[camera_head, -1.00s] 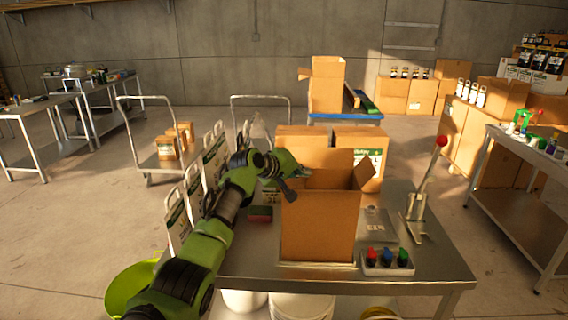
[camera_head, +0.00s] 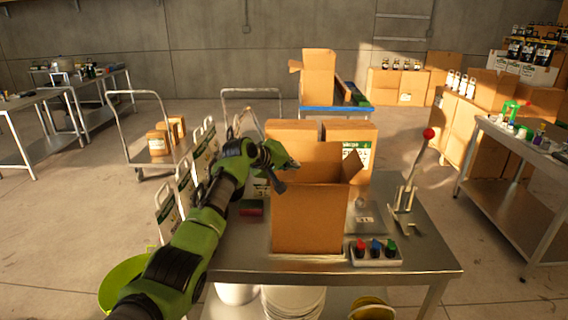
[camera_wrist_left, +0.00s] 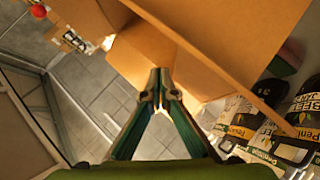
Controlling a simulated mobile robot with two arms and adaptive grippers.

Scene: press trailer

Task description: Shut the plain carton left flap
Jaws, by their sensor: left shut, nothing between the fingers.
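The plain brown carton (camera_head: 307,218) stands upright on the near part of the metal table. Its right flap (camera_head: 352,166) sticks up and leans outward. The left flap cannot be made out clearly behind my gripper. My left gripper (camera_head: 292,165) is at the carton's upper left edge, its fingers pointing right over the top. In the left wrist view the shut, empty fingertips (camera_wrist_left: 160,76) are close to brown cardboard panels (camera_wrist_left: 205,35); whether they touch is unclear. My right gripper is in neither view.
Printed cartons (camera_head: 293,131) stand behind. A red-green sponge (camera_head: 252,208) lies beside the carton.

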